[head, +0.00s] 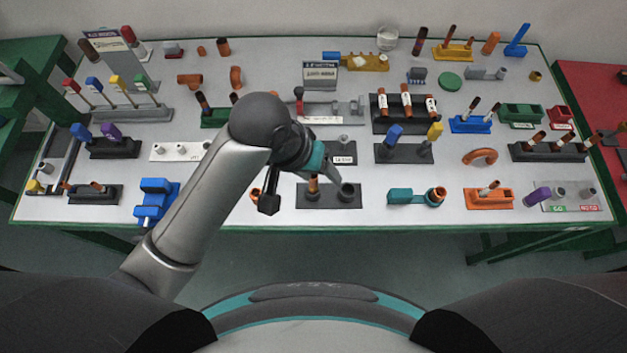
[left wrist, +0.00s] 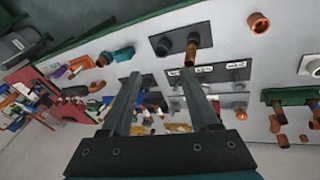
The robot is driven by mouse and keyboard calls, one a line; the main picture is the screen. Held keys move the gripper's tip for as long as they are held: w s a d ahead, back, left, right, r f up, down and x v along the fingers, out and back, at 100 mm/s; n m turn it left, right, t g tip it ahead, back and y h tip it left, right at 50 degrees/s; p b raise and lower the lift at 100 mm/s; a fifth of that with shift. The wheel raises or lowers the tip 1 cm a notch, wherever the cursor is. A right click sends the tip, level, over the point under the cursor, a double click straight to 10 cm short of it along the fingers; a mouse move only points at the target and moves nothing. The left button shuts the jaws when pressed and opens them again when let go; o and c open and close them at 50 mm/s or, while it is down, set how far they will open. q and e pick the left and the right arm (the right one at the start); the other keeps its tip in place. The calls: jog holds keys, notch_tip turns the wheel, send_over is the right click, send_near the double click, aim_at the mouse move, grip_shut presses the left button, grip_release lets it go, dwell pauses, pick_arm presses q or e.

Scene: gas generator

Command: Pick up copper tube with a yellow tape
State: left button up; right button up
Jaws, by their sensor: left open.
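A copper tube (head: 313,186) stands upright in the dark two-socket base (head: 345,204) at the front middle of the table. Yellow tape on it cannot be made out. My left gripper (head: 324,172) is open above and behind this tube, partly covering it in the head view. In the left wrist view the open jaws of my left gripper (left wrist: 161,76) are empty. The copper tube (left wrist: 190,52) shows just beyond the right-hand fingertip, in its dark base (left wrist: 206,36). My right gripper is not in view.
A blue holder (head: 156,200) stands left and a teal holder (head: 405,197) right of the dark base. A dark block with blue and yellow tubes (head: 405,156) stands behind. Bare white table (head: 375,212) lies right of the base. Many other fixtures crowd the table.

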aim_at(314, 176)
pick_arm(q)
jog(key=shift+w+a+r+n+g+y, duration=0.7)
jog(key=shift+w+y, duration=1.2)
jog(key=shift+w, duration=0.95)
notch_tip(314, 176, down, 10)
jog(key=shift+d+r+b, duration=0.1)
jog(key=shift+r+b, duration=0.05)
jog(key=shift+b, duration=0.55)
jog(key=shift+s+d+f+b, duration=0.15)
jog(key=shift+f+b, duration=0.25)
jog(key=shift+f, duration=2.25)
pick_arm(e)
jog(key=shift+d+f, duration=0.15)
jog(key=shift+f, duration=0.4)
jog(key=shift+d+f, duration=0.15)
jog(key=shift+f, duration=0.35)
pick_arm(q)
jog(key=shift+c, duration=0.2)
grip_shut()
